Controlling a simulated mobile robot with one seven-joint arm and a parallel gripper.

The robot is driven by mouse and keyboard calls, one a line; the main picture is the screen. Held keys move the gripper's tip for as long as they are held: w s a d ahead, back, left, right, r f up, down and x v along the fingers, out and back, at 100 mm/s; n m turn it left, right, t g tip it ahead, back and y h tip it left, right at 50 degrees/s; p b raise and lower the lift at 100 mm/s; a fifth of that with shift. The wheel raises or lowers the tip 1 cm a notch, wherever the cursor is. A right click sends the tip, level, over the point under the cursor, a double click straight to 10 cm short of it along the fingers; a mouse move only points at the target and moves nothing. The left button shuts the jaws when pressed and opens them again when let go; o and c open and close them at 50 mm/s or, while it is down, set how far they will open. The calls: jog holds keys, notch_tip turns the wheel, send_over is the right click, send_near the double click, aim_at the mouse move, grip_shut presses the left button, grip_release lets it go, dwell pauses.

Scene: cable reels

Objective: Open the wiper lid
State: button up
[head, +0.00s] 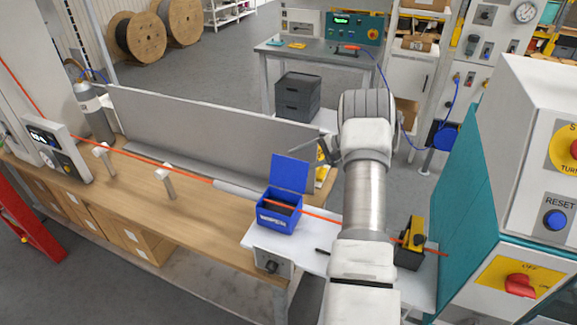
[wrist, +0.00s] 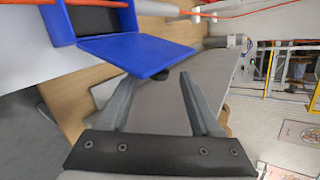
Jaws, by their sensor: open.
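The blue wiper box (head: 278,218) stands on a white plate, with "WIPER" lettered on its front. Its blue lid (head: 290,173) stands up from the back edge, so the box is open and its dark inside shows. In the wrist view the lid (wrist: 140,48) lies just ahead of the fingers, with part of the box (wrist: 60,22) beyond it. My gripper (wrist: 158,82) is open, with nothing between its fingers. In the head view my gripper (head: 323,151) is just right of the lid, partly hidden by my wrist.
An orange cable (head: 210,182) runs along the bench (head: 130,200), past white posts (head: 167,185), across the box to a yellow and black device (head: 411,244). A grey panel (head: 210,125) stands behind the bench. A teal and white cabinet (head: 462,190) stands close on the right.

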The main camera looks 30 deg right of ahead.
jog(key=b+v, duration=0.1)
jog(key=v, duration=1)
jog(key=shift+s, duration=0.1)
